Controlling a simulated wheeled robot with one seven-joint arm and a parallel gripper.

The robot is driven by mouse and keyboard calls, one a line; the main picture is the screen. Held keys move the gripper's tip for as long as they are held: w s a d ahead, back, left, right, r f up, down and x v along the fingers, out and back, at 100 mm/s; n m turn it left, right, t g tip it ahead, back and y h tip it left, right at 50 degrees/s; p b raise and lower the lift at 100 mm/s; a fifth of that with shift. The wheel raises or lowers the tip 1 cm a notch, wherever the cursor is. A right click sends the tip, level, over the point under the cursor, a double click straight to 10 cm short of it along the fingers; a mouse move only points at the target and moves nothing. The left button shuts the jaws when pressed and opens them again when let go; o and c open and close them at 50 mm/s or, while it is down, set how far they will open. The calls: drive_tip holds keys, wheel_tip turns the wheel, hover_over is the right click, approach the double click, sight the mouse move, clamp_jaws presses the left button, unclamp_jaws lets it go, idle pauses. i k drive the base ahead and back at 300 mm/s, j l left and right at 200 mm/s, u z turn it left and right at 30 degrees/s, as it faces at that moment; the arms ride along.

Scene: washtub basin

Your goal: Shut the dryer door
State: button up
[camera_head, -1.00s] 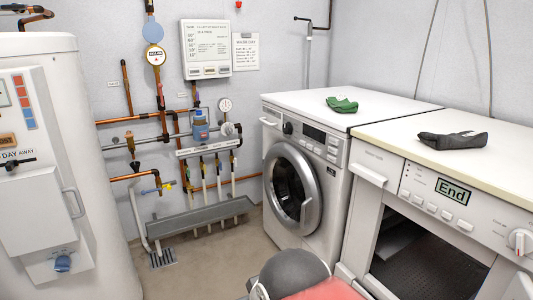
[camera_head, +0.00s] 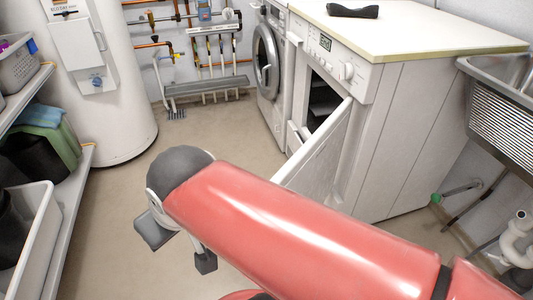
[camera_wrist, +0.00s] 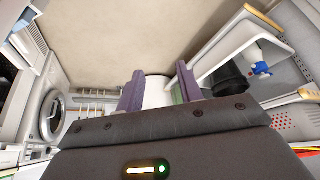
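The dryer (camera_head: 345,65) is the white machine with a small display, right of the round-doored washer. Its door (camera_head: 318,160) stands wide open, swung out into the room as a flat white panel. The dark opening (camera_head: 322,104) shows behind it. My red arm hides the lower part of the door. My gripper (camera_head: 178,247) is left of the door, apart from it, over the floor and partly hidden by my arm. In the wrist view its two fingers (camera_wrist: 160,88) are spread with nothing held between them. I cannot clearly make out the dryer door in the wrist view.
The washer (camera_head: 268,65) stands behind the dryer, its round door shut. A white tank (camera_head: 110,110) is at the back left. Shelves with a white bin (camera_head: 40,235) line the left. A metal sink (camera_head: 505,95) is at right. The floor (camera_head: 215,125) between is clear.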

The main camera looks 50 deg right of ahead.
sight(311, 171)
drive_tip(key=k+z, duration=0.1)
drive_tip(key=z, duration=0.3)
drive_tip(key=k+z, duration=0.1)
drive_tip(key=z, duration=0.3)
drive_tip(key=l+z, duration=0.15)
drive_tip(key=z, duration=0.25)
drive_tip(key=k+l+z, duration=0.1)
drive_tip(key=z, duration=0.3)
drive_tip(key=k+j+z, duration=0.15)
drive_tip(key=k+j, duration=0.35)
drive_tip(key=k, duration=0.1)
